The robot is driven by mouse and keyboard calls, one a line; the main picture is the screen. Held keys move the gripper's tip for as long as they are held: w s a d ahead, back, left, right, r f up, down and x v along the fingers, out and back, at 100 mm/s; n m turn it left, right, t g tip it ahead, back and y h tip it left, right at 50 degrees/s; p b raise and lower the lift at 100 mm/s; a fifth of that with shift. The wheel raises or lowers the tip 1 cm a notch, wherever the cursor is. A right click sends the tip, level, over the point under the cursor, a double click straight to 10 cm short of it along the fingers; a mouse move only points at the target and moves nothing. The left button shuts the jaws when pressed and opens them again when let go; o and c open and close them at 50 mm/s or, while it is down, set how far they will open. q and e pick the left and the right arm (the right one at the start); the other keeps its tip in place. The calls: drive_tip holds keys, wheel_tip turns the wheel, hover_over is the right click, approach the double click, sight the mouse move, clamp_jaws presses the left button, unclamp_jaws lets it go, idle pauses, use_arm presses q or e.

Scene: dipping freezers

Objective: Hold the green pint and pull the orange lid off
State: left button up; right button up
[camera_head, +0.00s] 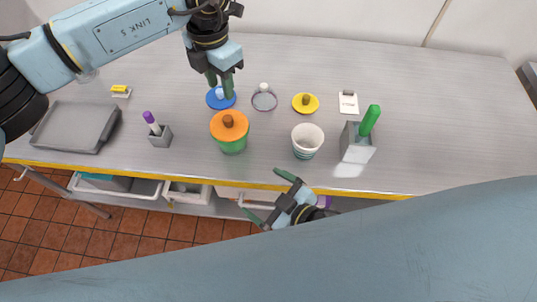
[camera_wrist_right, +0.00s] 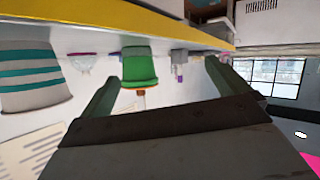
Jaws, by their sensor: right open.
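The green pint (camera_head: 233,145) stands on the grey table near the front edge, with the orange lid (camera_head: 229,126) and its brown knob on top. In the right wrist view, which is upside down, the pint (camera_wrist_right: 140,66) shows ahead between the fingers, not touched. My right gripper (camera_head: 261,190) is open and empty, in front of the table's yellow edge, to the pint's lower right. My left gripper (camera_head: 220,82) is behind the pint, over the blue lid (camera_head: 219,101). Its fingers look apart, and contact with the blue lid's knob cannot be told.
A striped cup (camera_head: 307,141) stands right of the pint. A grey holder (camera_head: 356,147) with a green stick is further right. A yellow lid (camera_head: 305,103) and a clear lid (camera_head: 264,101) lie behind. A small grey holder (camera_head: 160,136) and a dark tray (camera_head: 76,127) are at left.

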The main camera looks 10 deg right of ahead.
sight(241, 140)
drive_tip(key=w+d+r+m, duration=0.2)
drive_tip(key=w+r+m, duration=0.1)
drive_tip(key=w+r, duration=0.35)
drive_tip(key=shift+t+h, duration=0.3)
drive_tip(key=shift+t, duration=0.1)
drive_tip(key=x, duration=1.3)
drive_tip(key=shift+a+f, duration=0.25)
drive_tip(key=shift+f, duration=0.2)
drive_tip(key=c, duration=1.1)
